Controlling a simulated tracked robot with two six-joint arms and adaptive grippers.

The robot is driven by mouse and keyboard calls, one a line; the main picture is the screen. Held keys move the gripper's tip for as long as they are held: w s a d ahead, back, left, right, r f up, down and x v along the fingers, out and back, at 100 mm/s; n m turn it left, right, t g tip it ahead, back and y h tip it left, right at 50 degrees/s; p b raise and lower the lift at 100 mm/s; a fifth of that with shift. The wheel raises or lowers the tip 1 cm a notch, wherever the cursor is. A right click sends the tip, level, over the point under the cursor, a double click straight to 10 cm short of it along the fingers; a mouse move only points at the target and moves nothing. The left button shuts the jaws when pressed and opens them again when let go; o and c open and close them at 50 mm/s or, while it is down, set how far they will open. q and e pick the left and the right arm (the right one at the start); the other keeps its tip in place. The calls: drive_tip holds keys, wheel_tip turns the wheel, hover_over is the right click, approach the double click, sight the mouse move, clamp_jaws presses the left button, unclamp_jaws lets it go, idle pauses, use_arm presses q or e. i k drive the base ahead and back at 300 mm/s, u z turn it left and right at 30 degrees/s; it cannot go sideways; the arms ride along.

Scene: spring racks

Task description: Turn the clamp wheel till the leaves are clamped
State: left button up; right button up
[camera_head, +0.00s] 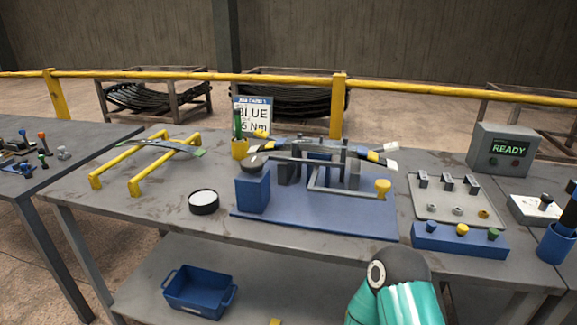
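A blue fixture plate (290,217) lies on the grey workbench. At its left stands a blue block (252,190) with a dark round knob-like part (255,161) on top; I cannot tell if this is the clamp wheel. A yellow knob (383,187) stands at the plate's right. Long thin leaves (310,158) lie across dark supports in the middle of the fixture, some with yellow or white ends. Whether they are pressed tight cannot be told. A teal link of my arm shows at the bottom. Neither gripper is in view.
A yellow stand (138,184) holds one curved leaf (160,147) at left. A round black tin (204,202) sits left of the plate. A tool tray (455,203), blue button box (458,241) and READY display box (504,147) stand at right. A blue bin (200,291) is below.

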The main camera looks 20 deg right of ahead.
sight(251, 165)
drive_tip(key=u, duration=0.4)
drive_tip(key=i, duration=0.2)
drive_tip(key=z, duration=2.1)
drive_tip(key=k, duration=0.35)
drive_tip(key=u, duration=0.75)
drive_tip(key=k, duration=0.9)
drive_tip(key=u, duration=1.2)
drive_tip(key=i, duration=1.4)
drive_tip(key=z, duration=0.45)
